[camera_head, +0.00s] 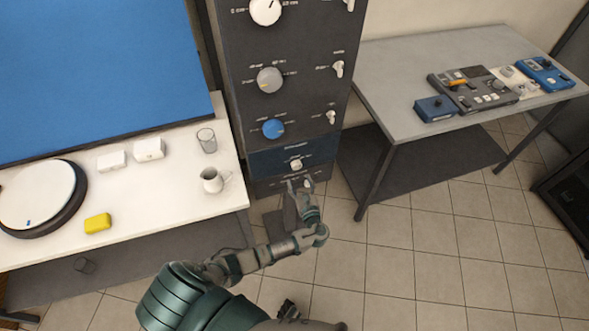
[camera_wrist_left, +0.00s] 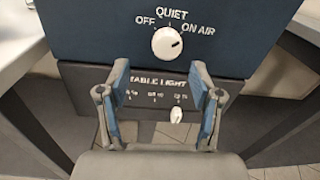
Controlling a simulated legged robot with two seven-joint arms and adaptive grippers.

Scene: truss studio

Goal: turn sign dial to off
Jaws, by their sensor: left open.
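The sign dial (camera_wrist_left: 168,43) is a white round knob on a dark blue panel (camera_wrist_left: 90,30) in the left wrist view. It is labelled OFF, QUIET and ON AIR, and its dark mark points right, toward ON AIR. In the head view the dial (camera_head: 296,164) sits low on the dark cabinet. My left gripper (camera_head: 300,187) is open and empty in front of the cabinet, just below the dial. In the left wrist view its two fingers (camera_wrist_left: 158,82) stand apart, their tips lower than the dial and not touching it. My right gripper is not clearly seen.
Below the dial is a TABLE LIGHT panel with a white switch (camera_wrist_left: 176,115). Above it are a blue knob (camera_head: 273,128), a grey knob (camera_head: 269,80) and toggles. A white table (camera_head: 150,205) with a pitcher (camera_head: 212,181) stands left, a grey table (camera_head: 400,75) right.

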